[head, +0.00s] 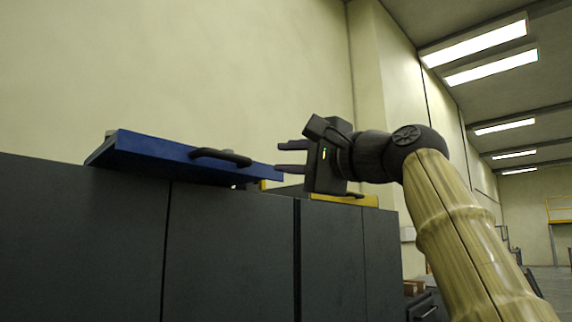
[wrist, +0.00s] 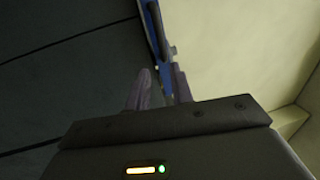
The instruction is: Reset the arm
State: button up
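My gripper (head: 291,157) is raised above the dark cabinets in the head view, with its fingers pointing left. The two fingers are apart with a gap between them, and nothing shows between them. The fingers also show in the wrist view (wrist: 160,88). A blue plate (head: 190,161) with a black handle (head: 221,156) lies on top of the cabinets, to the left of the fingertips. The fingertips appear close to the plate's right end; I cannot tell the exact distance. Part of the plate also shows in the wrist view (wrist: 152,28), beyond the fingers.
Dark grey cabinets (head: 230,245) fill the lower left. A yellow part (head: 357,199) sits on the cabinet top behind and below my gripper. A pale wall (head: 230,70) stands behind.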

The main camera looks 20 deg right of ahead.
jog(key=w+a+f+g+h+p, duration=0.1)
jog(key=w+a+f+g+h, duration=0.15)
jog(key=w+f, duration=1.1)
jog(key=w+a+f+n+g+h+p, duration=0.1)
jog(key=a+f+n+g, duration=0.15)
jog(key=f, duration=1.15)
jog(key=w+a+f+n+g+h+p, duration=0.2)
jog(key=f+n+g, duration=0.15)
jog(key=f, duration=1.05)
jog(key=s+f+n+g+h+p, duration=0.2)
jog(key=s+f+n+g, duration=0.5)
jog(key=s+f, duration=1.7)
notch_tip(320, 180, down, 3)
jog(key=shift+a+r+n, duration=0.2)
jog(key=shift+a+n, duration=0.1)
jog(key=shift+a, duration=0.15)
